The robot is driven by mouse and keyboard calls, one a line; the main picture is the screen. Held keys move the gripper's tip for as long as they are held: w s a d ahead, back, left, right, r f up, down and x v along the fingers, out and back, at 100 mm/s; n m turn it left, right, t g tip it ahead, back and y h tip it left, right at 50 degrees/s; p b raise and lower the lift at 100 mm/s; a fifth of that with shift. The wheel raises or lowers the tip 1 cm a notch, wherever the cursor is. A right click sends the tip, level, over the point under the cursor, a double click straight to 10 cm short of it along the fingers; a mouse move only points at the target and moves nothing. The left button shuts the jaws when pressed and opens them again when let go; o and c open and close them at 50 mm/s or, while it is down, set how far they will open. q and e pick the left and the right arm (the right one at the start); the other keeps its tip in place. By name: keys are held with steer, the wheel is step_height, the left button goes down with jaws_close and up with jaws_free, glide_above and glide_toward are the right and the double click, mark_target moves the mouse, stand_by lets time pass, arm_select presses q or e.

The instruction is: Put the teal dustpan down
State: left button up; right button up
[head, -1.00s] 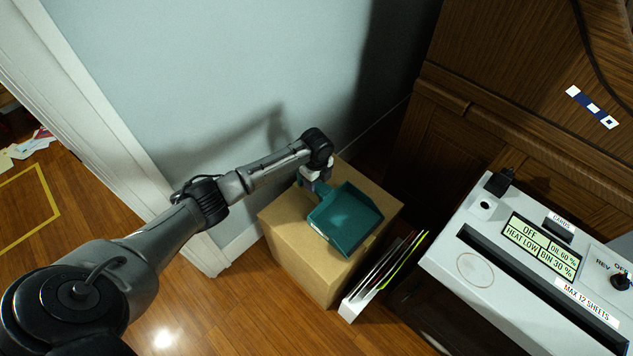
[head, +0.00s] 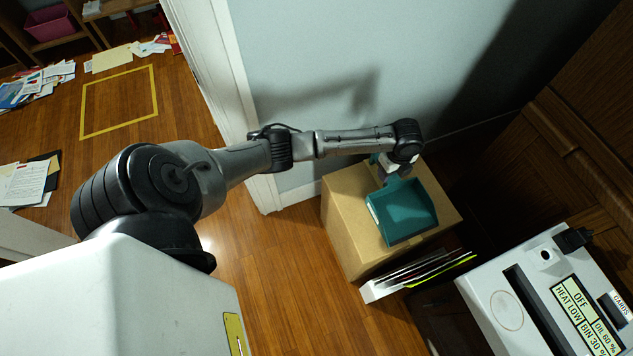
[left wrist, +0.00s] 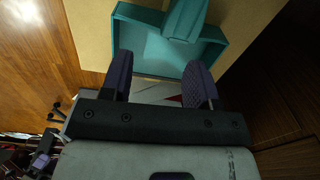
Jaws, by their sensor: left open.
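The teal dustpan (head: 405,212) rests on top of a cardboard box (head: 345,215) against the wall, its handle end towards my left gripper. My left gripper (head: 385,165) is at the handle end, partly hidden by its own wrist. In the left wrist view, the fingers of the left gripper (left wrist: 160,62) are spread apart with nothing clamped between them. The dustpan (left wrist: 142,45) shows just past the fingertips there. Whether a finger still touches it, I cannot tell. My right gripper is in neither view.
A white holder of papers (head: 415,275) stands beside the box. A shredder (head: 490,300) with a display is at the lower right. A white door frame (head: 235,110) and wall are behind the arm. A yellow floor outline (head: 120,100) and loose papers (head: 25,185) lie at left.

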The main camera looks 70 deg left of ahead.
arm_select(q)
steer(key=s+d+f+n+t+h, duration=0.1)
steer(key=s+d+f+n, duration=0.15)
steer(key=s+d, duration=0.5)
steer(key=s+d+f+n, duration=0.2)
steer(key=s+d+n, duration=0.1)
steer(key=s+d, duration=0.5)
steer(key=s+r+n+t, duration=0.1)
steer(key=s+r+n, duration=0.2)
steer(key=s, duration=0.4)
steer(key=s+r+n+t, duration=0.1)
steer(key=s+r+n, duration=0.2)
steer(key=s+n, duration=0.3)
steer(key=shift+s+a+r+y, duration=0.35)
steer(key=shift+s+y, duration=0.05)
steer(key=shift+s, duration=0.5)
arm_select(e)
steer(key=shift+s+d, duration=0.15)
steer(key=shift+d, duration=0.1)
arm_select(q)
steer(key=shift+r, duration=0.1)
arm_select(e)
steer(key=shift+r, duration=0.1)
arm_select(q)
step_height(320, 180, up, 57)
steer(key=p, duration=5.7)
steer(key=shift+r, duration=0.15)
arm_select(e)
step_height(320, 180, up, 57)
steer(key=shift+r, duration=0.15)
